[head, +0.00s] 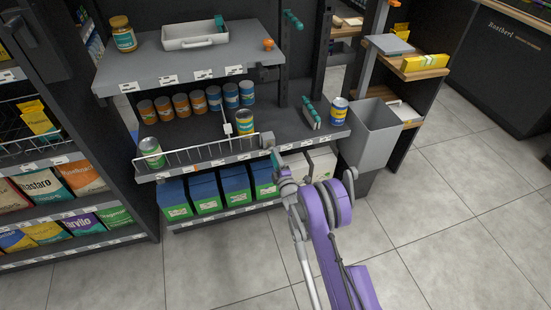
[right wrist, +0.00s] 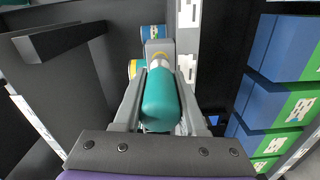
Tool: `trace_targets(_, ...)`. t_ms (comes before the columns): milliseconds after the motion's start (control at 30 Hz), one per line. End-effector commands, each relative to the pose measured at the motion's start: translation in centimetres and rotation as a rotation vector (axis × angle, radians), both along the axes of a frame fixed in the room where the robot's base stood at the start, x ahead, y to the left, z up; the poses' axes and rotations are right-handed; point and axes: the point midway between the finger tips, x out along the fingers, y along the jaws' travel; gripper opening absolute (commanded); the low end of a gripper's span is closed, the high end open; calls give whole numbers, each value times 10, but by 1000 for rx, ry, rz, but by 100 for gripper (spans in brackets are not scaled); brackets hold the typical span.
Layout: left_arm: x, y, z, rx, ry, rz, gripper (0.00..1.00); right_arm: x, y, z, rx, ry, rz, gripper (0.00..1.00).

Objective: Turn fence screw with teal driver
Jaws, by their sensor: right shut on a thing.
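My right gripper (head: 275,158) is at the right end of the white wire fence (head: 205,148) along the middle shelf's front edge. In the right wrist view, it is shut on a driver with a teal handle (right wrist: 160,100). The driver points away from the wrist, and its far end lines up with a grey block (right wrist: 158,47). I cannot tell whether they touch. In the head view, a small grey bracket (head: 267,139) sits at the fence's right end; the screw itself cannot be made out. The held driver is mostly hidden there. My left gripper is out of view.
Several cans (head: 197,101) stand behind the fence; one blue-and-yellow can (head: 339,111) is at the shelf's right end. Other teal-handled tools show on an upright (head: 293,19) and in a holder (head: 311,112). A grey bin (head: 369,135) stands right of the shelf.

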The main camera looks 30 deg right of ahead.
Motion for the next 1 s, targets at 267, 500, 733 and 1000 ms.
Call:
trace_targets(267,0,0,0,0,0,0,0,0,0,0,3,-1,0,0)
trace_targets(500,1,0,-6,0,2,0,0,0,0,-1,4,-1,0,0)
trace_targets(733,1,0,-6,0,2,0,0,0,0,0,4,-1,0,0)
trace_targets(1000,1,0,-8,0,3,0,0,0,0,0,4,-1,0,0)
